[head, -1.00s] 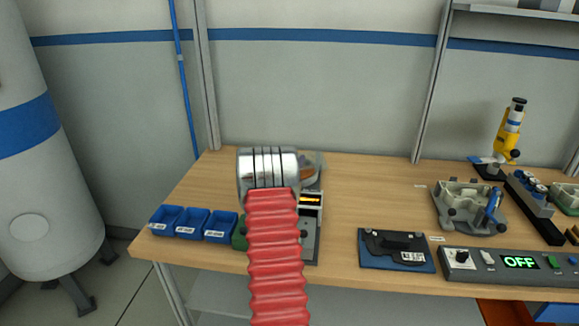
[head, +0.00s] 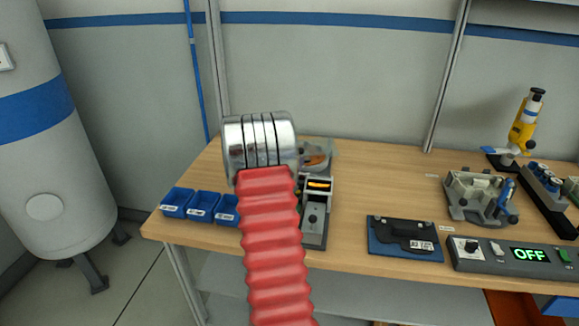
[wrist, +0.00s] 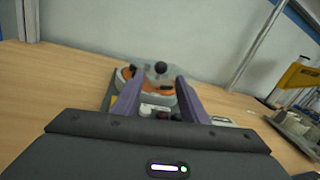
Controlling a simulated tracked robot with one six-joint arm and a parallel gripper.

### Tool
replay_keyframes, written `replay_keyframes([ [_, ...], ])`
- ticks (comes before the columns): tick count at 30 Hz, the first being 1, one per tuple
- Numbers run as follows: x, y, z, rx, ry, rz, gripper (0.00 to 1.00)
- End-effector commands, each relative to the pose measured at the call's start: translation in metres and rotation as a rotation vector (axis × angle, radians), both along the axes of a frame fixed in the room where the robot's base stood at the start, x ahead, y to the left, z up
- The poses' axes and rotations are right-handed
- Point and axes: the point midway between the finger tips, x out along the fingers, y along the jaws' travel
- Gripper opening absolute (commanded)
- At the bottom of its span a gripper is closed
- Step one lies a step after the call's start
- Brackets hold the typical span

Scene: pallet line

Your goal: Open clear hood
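A grey device (head: 315,222) with a small lit amber display stands on the bench. The clear hood (head: 318,148) is at its back, over something orange, partly hidden by my arm in the head view. In the wrist view the hood (wrist: 160,76) lies ahead with a round black knob (wrist: 160,67) on it; it looks lowered, though its edges are hard to make out. My gripper (wrist: 156,82) has its two purple fingers spread, with nothing held between them. The knob shows in the gap, beyond the fingertips. My arm hides the gripper in the head view.
Blue bins (head: 201,207) stand left of the device. To the right are a dark blue plate with a black part (head: 404,238), a control box reading OFF (head: 512,256), a grey fixture (head: 478,197) and a yellow microscope (head: 523,125).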

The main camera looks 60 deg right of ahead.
Motion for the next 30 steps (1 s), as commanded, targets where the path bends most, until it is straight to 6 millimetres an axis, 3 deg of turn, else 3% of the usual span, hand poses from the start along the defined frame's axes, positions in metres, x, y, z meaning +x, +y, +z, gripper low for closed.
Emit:
replay_keyframes([
  [4, -0.001, 0.010, 0.000, 0.000, 0.001, 0.001, 0.40],
  [13, -0.002, 0.011, 0.000, 0.000, 0.001, 0.000, 0.39],
  [19, 0.005, 0.015, 0.004, 0.004, 0.020, 0.018, 0.25],
  [26, 0.046, 0.044, 0.023, 0.031, 0.160, 0.138, 0.09],
  [30, 0.085, 0.083, 0.044, 0.038, 0.329, 0.281, 0.00],
])
